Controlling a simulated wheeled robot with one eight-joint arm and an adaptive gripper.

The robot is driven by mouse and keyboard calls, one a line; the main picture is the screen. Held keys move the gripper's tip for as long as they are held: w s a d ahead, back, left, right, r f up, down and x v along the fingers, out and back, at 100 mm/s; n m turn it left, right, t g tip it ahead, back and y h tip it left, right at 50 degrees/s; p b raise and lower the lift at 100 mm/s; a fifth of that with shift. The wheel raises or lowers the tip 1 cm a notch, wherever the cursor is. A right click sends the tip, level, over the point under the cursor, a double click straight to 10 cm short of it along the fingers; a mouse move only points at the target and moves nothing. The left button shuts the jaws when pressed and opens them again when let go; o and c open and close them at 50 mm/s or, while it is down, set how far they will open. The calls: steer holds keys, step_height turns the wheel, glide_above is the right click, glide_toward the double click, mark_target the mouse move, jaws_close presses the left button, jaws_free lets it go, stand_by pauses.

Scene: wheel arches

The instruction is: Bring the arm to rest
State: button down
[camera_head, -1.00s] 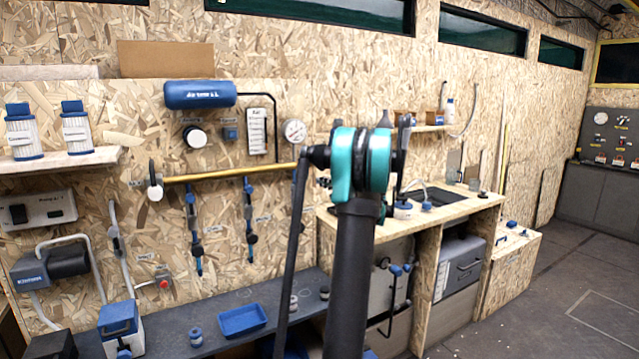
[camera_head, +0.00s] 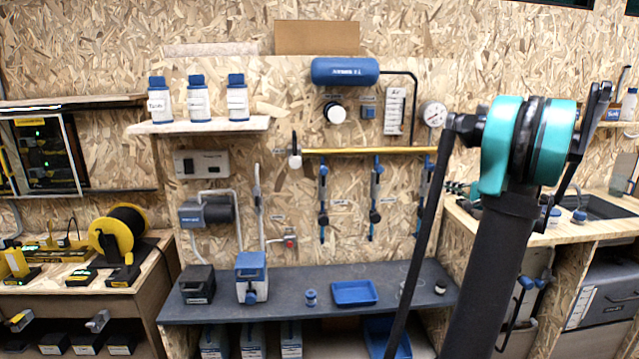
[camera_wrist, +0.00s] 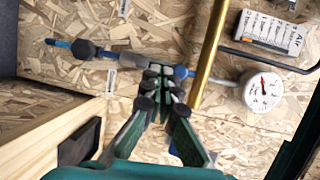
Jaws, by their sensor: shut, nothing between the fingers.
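My arm rises on the right of the head view, with a teal and black joint at its top and a dark link hanging down to its left. In the wrist view my gripper (camera_wrist: 160,78) has its two fingers brought together at the tips, with nothing between them. Behind the fingertips are the brass pipe (camera_wrist: 208,55) and a blue and black hose drop (camera_wrist: 125,58) on the chipboard wall. I cannot tell the gap to them. In the head view the gripper is mostly hidden behind the arm.
A round gauge (camera_head: 433,113) and blue air tank (camera_head: 345,71) are on the wall. Below is a dark bench (camera_head: 385,300) with a blue tray (camera_head: 354,292). A sink counter (camera_head: 600,232) stands at right. A yellow reel (camera_head: 118,232) is on the left bench.

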steer(key=s+a+f+n+g, duration=0.2)
steer(key=s+a+f, duration=0.2)
steer(key=a, duration=0.4)
steer(key=s+a+f+n+g, duration=0.2)
steer(key=s+a+f+g, duration=0.15)
steer(key=a, duration=0.45)
steer(key=s+a+f+n+g, duration=0.25)
steer(key=s+a+f, duration=0.25)
steer(key=a, duration=0.3)
steer(key=s+a+f+n+g+h, duration=0.1)
steer(key=s+f+n+h, duration=0.1)
steer(key=s+f, duration=0.2)
steer(key=s+a+f+n+g+h, duration=0.1)
steer(key=s+a+f+n+h, duration=0.1)
steer(key=s, duration=0.9)
steer(key=s+a+f+n+g+h, duration=0.1)
steer(key=s+a+f+n+h, duration=0.1)
steer(key=s+f, duration=0.5)
steer(key=shift+s+n, duration=0.65)
steer(key=shift+s, duration=0.05)
